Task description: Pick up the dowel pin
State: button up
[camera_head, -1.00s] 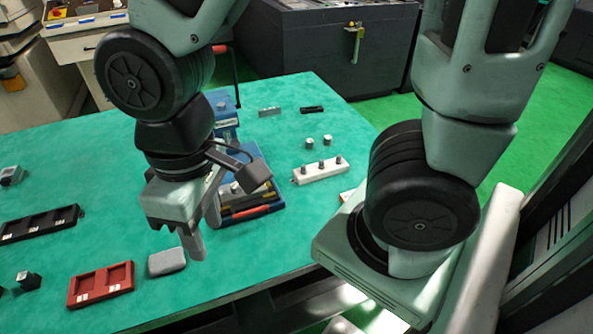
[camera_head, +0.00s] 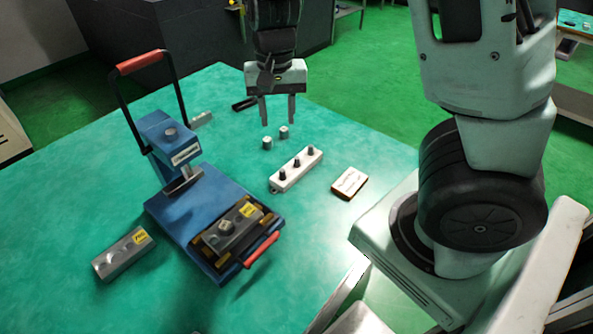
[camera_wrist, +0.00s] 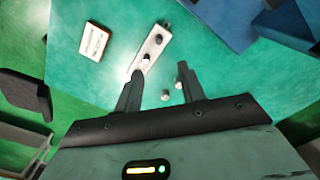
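Two short silver cylinders, one nearer (camera_head: 267,143) and one farther (camera_head: 283,132), stand upright on the green table top. Both also show in the wrist view, one (camera_wrist: 165,95) near the middle and one (camera_wrist: 178,85) by the right finger. No label tells which of these is the dowel pin. My gripper (camera_head: 278,112) is open and empty, fingers pointing down, above and behind the two cylinders. In the wrist view its fingertips (camera_wrist: 160,72) are wide apart.
A blue toggle press (camera_head: 170,150) with a red handle stands to the left. A grey block (camera_head: 124,253) lies front left. A white-and-brown card-like box (camera_head: 350,183) lies right of the white block. Small bars lie at the back. The table's right edge is close.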

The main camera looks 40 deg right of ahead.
jog(key=b, duration=0.3)
send_over(282, 170)
jog(key=f, duration=1.2)
jog(key=shift+d, duration=0.3)
jog(key=shift+a+f+b, duration=0.15)
jog(key=shift+f+b, duration=0.05)
jog(key=shift+f, duration=1.2)
jog(key=shift+a+f+b, duration=0.1)
jog(key=shift+f+b, duration=0.1)
jog(key=shift+f, duration=1.15)
grip_shut()
